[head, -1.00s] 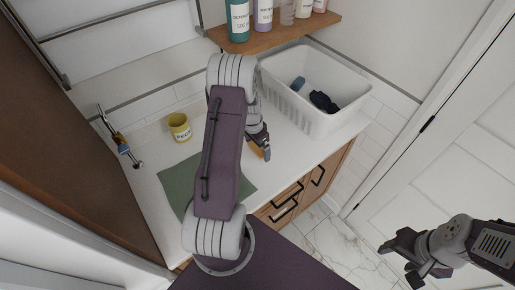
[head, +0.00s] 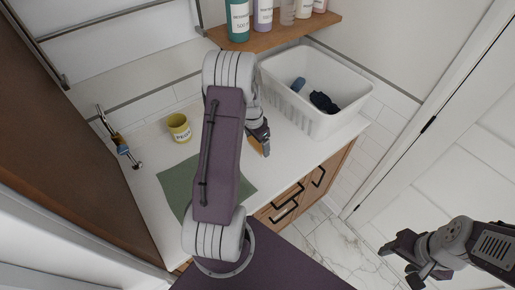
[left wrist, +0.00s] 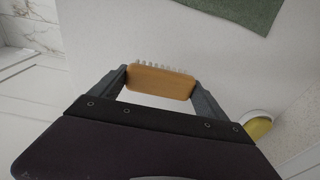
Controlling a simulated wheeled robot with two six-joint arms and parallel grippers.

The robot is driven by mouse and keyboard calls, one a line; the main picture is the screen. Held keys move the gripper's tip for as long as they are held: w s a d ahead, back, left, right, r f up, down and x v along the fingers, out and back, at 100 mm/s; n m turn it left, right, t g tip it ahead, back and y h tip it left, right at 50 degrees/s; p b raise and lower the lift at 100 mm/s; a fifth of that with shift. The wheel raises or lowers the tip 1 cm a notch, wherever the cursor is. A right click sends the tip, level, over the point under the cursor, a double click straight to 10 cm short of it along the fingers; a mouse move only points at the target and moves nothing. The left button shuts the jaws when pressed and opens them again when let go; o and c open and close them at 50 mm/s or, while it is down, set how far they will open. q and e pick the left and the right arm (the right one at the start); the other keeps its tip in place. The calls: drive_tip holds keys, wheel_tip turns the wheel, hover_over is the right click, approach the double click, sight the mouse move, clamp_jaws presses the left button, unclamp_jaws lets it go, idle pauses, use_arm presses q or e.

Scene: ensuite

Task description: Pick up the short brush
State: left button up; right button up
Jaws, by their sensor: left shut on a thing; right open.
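The short brush (left wrist: 160,83) has a wooden back and pale bristles. In the left wrist view it sits between the two fingers of my left gripper (left wrist: 163,86), which is shut on it across its length. In the head view a sliver of the brush (head: 256,146) shows beside the left gripper (head: 262,142), over the white counter; my arm hides much of it. I cannot tell whether the brush touches the counter. My right gripper (head: 402,258) is open and empty over the floor at the lower right.
A green mat (head: 178,184) lies on the counter, left of my left arm. A white basket (head: 325,122) with dark items stands at the right. A wooden shelf (head: 275,36) with several bottles is above.

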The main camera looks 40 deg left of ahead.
use_arm(q)
drive_tip(key=w+d+r+b, duration=0.1)
drive_tip(key=w+d+r, duration=0.3)
drive_tip(key=d+r, duration=0.3)
drive_tip(key=d, duration=0.3)
drive_tip(key=shift+w+d+r+b, duration=0.3)
drive_tip(key=shift+w+r+b, duration=0.05)
drive_tip(key=shift+w+r, duration=0.05)
drive_tip(key=shift+d, duration=0.1)
drive_tip(key=s+d+f+n, duration=0.1)
drive_tip(key=s+d+f, duration=0.1)
drive_tip(key=s, duration=0.3)
drive_tip(key=s+d+f+n, duration=0.2)
drive_tip(key=s+d, duration=0.2)
drive_tip(key=s, duration=0.1)
drive_tip(key=shift+s+d+f, duration=0.25)
drive_tip(key=shift+s+d, duration=0.05)
drive_tip(key=shift+d, duration=0.05)
